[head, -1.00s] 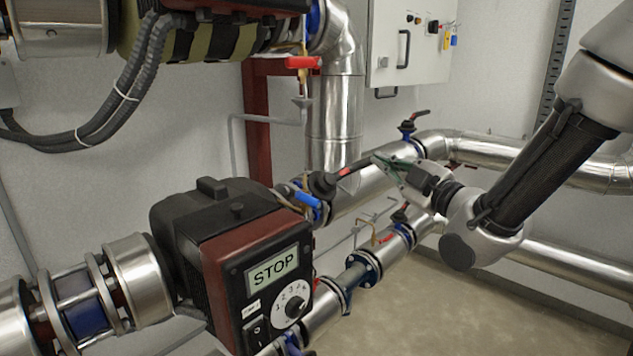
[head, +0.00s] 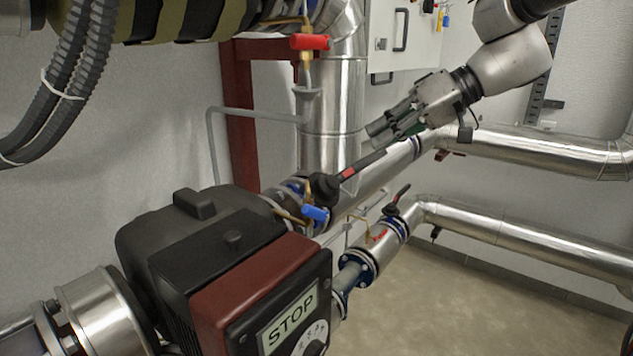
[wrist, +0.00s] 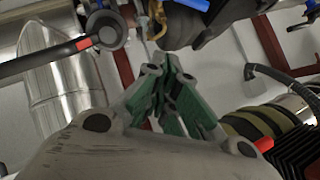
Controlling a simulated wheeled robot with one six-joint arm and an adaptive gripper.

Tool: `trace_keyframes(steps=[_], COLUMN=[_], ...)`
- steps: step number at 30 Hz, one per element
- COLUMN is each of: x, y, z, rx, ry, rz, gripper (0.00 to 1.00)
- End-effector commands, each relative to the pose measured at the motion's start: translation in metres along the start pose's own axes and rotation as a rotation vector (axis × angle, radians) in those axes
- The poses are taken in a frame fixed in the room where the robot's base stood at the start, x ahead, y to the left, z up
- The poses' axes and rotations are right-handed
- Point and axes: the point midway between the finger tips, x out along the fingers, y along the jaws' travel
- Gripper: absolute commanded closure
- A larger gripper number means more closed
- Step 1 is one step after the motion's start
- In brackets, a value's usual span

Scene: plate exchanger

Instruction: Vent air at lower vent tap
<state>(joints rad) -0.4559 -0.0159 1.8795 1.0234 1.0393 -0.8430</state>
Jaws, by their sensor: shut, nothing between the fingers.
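A small brass tap with a blue handle (head: 315,213) sits on the pipe behind the pump. A brass tap with a red handle (head: 310,42) is higher up, above a small funnel (head: 306,92). I cannot tell for certain which is the lower vent tap. My gripper (head: 376,134) is shut and empty, pointing left in the head view, right of and above the blue handle and apart from the taps. In the wrist view its green-padded fingers (wrist: 168,72) are together; a blue handle (wrist: 192,4) shows at the top edge.
A long black lever with a red band (head: 350,172) slants up from the pipe just below my gripper. The pump marked STOP (head: 230,260) fills the lower left. A grey cabinet (head: 408,35) hangs on the back wall. Open floor (head: 440,310) lies lower right.

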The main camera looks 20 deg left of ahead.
Motion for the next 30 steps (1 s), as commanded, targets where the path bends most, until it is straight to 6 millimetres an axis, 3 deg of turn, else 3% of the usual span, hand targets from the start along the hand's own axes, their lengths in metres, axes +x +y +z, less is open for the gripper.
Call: trace_keyframes(steps=[3, 8, 21, 30], x=[0.001, 0.012, 0.100, 0.123], y=[-0.019, -0.024, -0.032, -0.034], z=[0.014, 0.019, 0.026, 0.053], rx=[0.010, 0.011, 0.011, 0.011], ry=[-0.055, -0.075, -0.077, -0.073], rz=[-0.079, -0.098, -0.095, -0.093], gripper=[1.00, 1.00, 1.00, 1.00])
